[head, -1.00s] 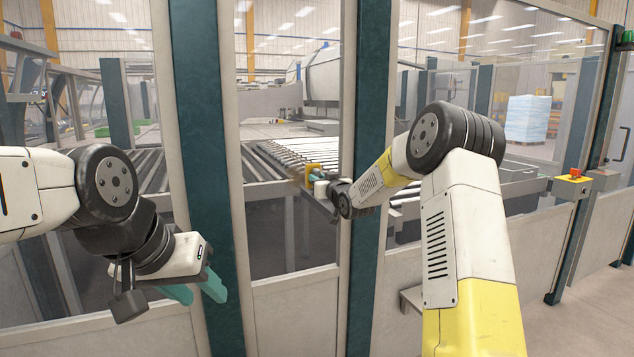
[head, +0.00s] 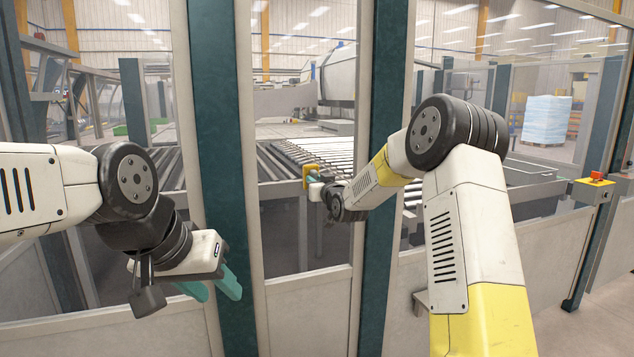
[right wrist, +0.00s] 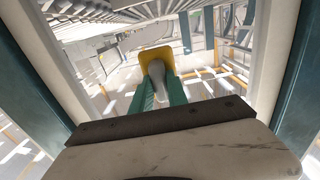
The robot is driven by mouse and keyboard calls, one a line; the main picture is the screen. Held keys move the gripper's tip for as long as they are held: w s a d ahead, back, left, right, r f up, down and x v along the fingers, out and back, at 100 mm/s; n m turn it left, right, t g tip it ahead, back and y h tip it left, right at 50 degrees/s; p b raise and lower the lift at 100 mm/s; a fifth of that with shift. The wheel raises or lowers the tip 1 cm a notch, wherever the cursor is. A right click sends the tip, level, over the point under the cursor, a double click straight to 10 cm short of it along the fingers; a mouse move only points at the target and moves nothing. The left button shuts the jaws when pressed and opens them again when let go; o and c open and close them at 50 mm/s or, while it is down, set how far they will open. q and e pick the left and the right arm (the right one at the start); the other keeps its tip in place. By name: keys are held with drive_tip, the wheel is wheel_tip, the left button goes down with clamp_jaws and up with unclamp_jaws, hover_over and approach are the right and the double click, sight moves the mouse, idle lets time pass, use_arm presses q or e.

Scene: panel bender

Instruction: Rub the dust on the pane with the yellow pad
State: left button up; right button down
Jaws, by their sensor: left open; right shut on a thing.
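The yellow pad (head: 309,177) is at the narrow middle pane (head: 285,235), on its right half. My right gripper (head: 317,187) is shut on the pad's grey handle. In the right wrist view the pad (right wrist: 156,56) stands between and beyond the teal fingertips (right wrist: 158,88). Its face is turned away toward the pane. I cannot tell whether it touches the glass. No dust is clear in the head view now; the spot where a brown smudge showed earlier is behind the pad. My left gripper (head: 214,288) is open and empty, low in front of the left teal post.
Teal posts (head: 222,170) and (head: 383,170) frame the pane on both sides. Behind the glass lies a roller conveyor (head: 318,157). A yellow box with a red button (head: 597,180) is at the right. The floor at the lower right is free.

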drive_tip(key=shift+s+a, duration=0.3)
drive_tip(key=shift+a, duration=0.55)
drive_tip(key=shift+s+a, duration=0.25)
drive_tip(key=shift+a, duration=0.6)
drive_tip(key=shift+r, duration=0.65)
drive_tip(key=shift+w+d, duration=0.6)
drive_tip(key=shift+d, duration=1.1)
drive_tip(key=shift+w+d, duration=0.6)
drive_tip(key=shift+d, duration=1.05)
drive_tip(key=shift+w+d, duration=0.6)
drive_tip(key=shift+d, duration=1.1)
drive_tip(key=shift+v, duration=3)
drive_tip(key=shift+s, duration=0.1)
drive_tip(key=shift+v, duration=1.4)
